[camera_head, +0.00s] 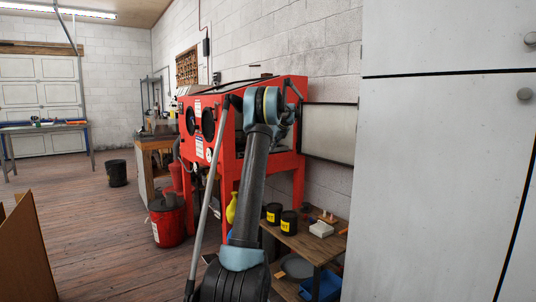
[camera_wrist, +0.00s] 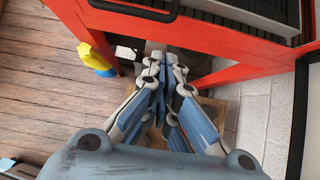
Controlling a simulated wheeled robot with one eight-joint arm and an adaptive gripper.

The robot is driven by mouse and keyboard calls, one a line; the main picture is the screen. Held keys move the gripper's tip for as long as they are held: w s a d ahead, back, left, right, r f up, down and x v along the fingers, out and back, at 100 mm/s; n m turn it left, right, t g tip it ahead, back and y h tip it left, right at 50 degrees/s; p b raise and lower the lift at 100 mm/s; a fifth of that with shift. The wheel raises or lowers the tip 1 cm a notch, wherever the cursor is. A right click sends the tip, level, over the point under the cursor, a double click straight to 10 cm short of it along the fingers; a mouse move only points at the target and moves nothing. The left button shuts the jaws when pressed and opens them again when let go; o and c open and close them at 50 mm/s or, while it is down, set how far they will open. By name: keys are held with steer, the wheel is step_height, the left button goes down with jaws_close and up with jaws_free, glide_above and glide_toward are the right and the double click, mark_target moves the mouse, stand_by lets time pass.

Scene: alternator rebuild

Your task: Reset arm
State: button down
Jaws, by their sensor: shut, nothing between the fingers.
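My gripper (camera_wrist: 170,72) shows in the wrist view, with its blue and grey fingers drawn together and nothing between them. It points toward the underside of a red cabinet (camera_wrist: 225,70). In the head view my arm stands raised in the middle of the picture, in front of the red blasting cabinet (camera_head: 292,92). I cannot make out the gripper's fingers in the head view. A yellow bottle (camera_wrist: 95,60) is left of the fingers in the wrist view, apart from them.
A low wooden bench (camera_head: 300,243) with black cans (camera_head: 289,222) and a white box (camera_head: 321,229) stands right of my arm. Tall white lockers (camera_head: 440,180) fill the right side. A red bucket (camera_head: 167,222) stands at left. The wooden floor (camera_head: 100,235) is largely clear.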

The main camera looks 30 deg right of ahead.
steer(key=shift+v, duration=1.85)
steer(key=s+a+n+g, duration=0.1)
steer(key=s+a+n, duration=0.6)
steer(key=a, duration=0.7)
steer(key=s+a+n+g, duration=0.1)
steer(key=s+a+n, duration=0.55)
steer(key=a, duration=0.75)
steer(key=s+a+f+n+g, duration=0.15)
steer(key=s+a+n, duration=0.25)
steer(key=s+a, duration=0.6)
steer(key=s+a+f+n+g, duration=0.1)
steer(key=s+a+f+n, duration=0.35)
steer(key=s, duration=0.55)
steer(key=s+a+f+n, duration=0.4)
steer(key=s+f, duration=0.2)
steer(key=s, duration=0.4)
steer(key=s+a+f+n+g+h, duration=0.1)
steer(key=s+a+f+n, duration=0.1)
steer(key=s+f+n, duration=0.6)
steer(key=s+f, duration=0.6)
steer(key=shift+s+a+f+n, duration=0.35)
steer(key=shift+s+n, duration=0.05)
steer(key=shift+d, duration=0.15)
